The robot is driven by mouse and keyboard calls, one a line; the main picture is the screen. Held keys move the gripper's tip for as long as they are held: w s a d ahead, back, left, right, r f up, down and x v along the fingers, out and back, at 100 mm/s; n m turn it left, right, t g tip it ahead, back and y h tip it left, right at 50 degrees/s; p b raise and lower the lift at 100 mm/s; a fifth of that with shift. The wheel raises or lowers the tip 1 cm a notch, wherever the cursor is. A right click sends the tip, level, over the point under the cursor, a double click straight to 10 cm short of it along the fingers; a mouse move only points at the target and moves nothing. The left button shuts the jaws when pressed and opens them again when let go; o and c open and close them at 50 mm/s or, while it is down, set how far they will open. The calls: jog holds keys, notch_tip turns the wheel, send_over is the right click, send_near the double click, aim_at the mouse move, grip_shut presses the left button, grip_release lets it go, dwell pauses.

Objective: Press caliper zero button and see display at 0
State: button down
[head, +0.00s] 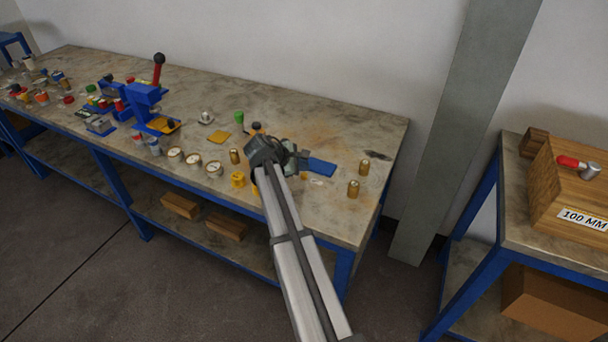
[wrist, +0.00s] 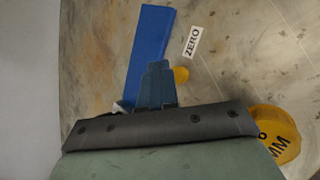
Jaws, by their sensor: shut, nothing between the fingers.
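A flat blue bar (head: 320,167) lies on the bench beside my gripper; it also shows in the wrist view (wrist: 150,45). A white label reading ZERO (wrist: 192,42) lies on the bench to its right. A small yellow round piece (wrist: 181,75), perhaps the zero button, shows just right of my fingertips, partly hidden behind them. My gripper (wrist: 155,70) is shut and empty, its fingers over the near part of the bar. It also shows in the head view (head: 300,160). I cannot tell whether the fingers touch anything. No caliper display can be read.
A yellow cylinder marked MM (wrist: 277,133) stands right of my gripper in the wrist view. Brass cylinders (head: 353,189) stand to the right on the bench (head: 340,220). Round gauges (head: 193,160) and a blue press with a red lever (head: 150,97) are left.

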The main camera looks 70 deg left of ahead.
aim_at(302, 176)
dwell(0.3)
jog(key=shift+r, duration=2.5)
